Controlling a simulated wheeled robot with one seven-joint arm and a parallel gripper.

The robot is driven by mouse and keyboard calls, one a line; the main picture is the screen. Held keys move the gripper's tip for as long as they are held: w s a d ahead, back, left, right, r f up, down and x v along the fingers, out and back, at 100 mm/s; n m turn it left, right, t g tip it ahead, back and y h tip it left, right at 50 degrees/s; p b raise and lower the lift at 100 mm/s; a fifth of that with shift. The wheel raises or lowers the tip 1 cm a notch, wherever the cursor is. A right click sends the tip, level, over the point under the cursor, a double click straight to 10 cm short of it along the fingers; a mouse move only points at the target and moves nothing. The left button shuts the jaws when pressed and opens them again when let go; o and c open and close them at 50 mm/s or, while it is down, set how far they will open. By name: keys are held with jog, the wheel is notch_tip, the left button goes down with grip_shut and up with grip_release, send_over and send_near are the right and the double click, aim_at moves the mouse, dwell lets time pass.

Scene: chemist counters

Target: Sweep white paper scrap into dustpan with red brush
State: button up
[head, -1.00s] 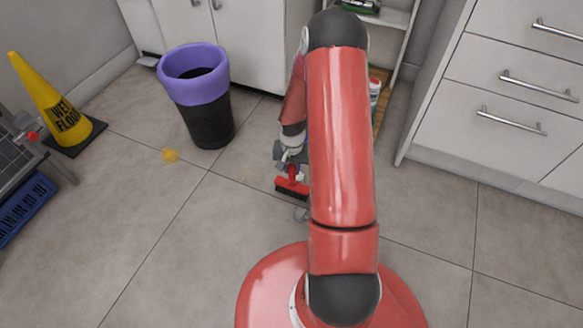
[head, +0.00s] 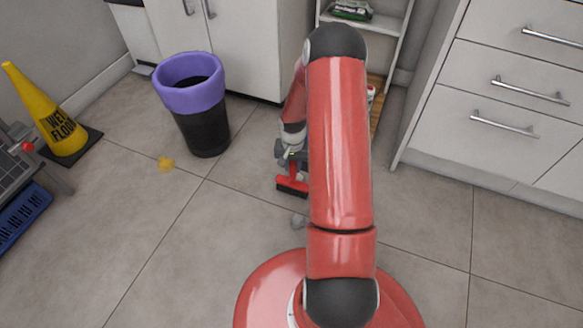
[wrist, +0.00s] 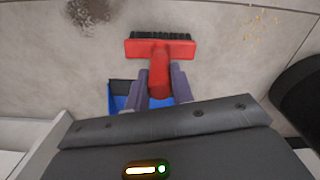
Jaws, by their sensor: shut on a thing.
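My gripper (wrist: 160,84) is shut on the handle of the red brush (wrist: 160,50), low over the floor. The brush's dark bristles face the top of the wrist view. In the head view the brush (head: 292,184) shows just left of my arm, with my gripper (head: 291,160) above it. A blue dustpan (wrist: 118,98) is partly visible behind the brush, mostly hidden by the gripper. I cannot make out a white paper scrap in either current view. I cannot tell whether the bristles touch the floor.
A grey clump (wrist: 88,12) lies on the floor, and yellow crumbs (wrist: 262,20) lie to the right in the wrist view. A black bin with a purple rim (head: 192,95) and a yellow wet-floor cone (head: 48,115) stand left. White drawers (head: 490,100) are right.

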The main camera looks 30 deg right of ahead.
jog(key=shift+w+d, duration=0.5)
jog(key=shift+d, duration=0.1)
jog(key=shift+w+d, duration=0.9)
jog(key=shift+d, duration=0.3)
jog(key=shift+w+d+b, duration=0.3)
jog(key=shift+w+d, duration=0.6)
jog(key=shift+d, duration=0.3)
jog(key=shift+w+d, duration=0.25)
